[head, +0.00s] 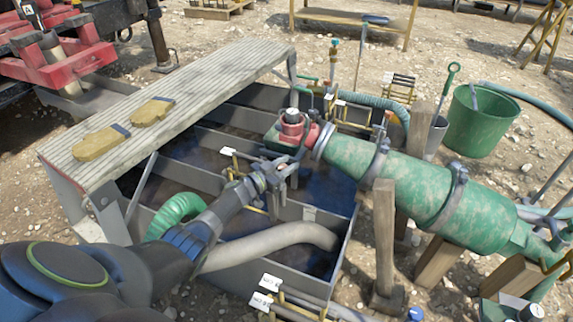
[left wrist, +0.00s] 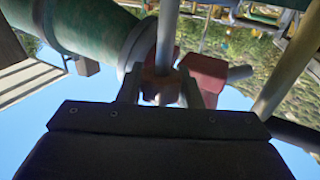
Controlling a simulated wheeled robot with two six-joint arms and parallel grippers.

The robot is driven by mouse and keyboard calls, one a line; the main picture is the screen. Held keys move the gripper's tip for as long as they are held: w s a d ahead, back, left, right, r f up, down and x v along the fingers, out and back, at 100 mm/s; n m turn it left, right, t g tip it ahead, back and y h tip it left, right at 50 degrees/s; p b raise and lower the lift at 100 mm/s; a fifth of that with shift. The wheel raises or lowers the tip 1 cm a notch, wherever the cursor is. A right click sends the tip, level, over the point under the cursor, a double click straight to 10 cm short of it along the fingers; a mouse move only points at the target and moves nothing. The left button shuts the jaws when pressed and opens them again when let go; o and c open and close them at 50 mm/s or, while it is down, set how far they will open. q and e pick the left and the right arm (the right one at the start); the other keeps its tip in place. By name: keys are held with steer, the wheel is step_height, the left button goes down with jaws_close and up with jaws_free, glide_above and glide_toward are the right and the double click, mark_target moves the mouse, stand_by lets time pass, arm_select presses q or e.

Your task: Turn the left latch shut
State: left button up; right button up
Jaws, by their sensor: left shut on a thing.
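My left gripper (head: 284,168) reaches over the mud tank from the left in the head view. In the left wrist view its two fingers (left wrist: 161,90) stand on either side of a small rusty-red piece (left wrist: 160,84), which I take to be part of the left latch, and are shut on it. A grey rod (left wrist: 167,35) runs up from this piece. A larger red block (left wrist: 207,78) is just right of it. In the head view a red fitting (head: 293,127) sits at the pipe end, beyond the gripper. The latch's exact angle is hidden. My right gripper is not in view.
The green pipe (head: 415,185) with grey clamps lies right of the tank on wooden blocks. The tank (head: 345,250) has open compartments with dark mud. A plank walkway (head: 205,85) carries yellow gloves (head: 150,112). A wooden post (head: 384,235) stands close to the right.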

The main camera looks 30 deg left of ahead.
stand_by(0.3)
arm_select(q)
steer(key=o, duration=1)
steer(key=shift+s+a, duration=0.1)
steer(key=shift+s, duration=0.2)
steer(key=p+v, duration=0.5)
steer(key=v, duration=1.1)
steer(key=shift+s, duration=0.35)
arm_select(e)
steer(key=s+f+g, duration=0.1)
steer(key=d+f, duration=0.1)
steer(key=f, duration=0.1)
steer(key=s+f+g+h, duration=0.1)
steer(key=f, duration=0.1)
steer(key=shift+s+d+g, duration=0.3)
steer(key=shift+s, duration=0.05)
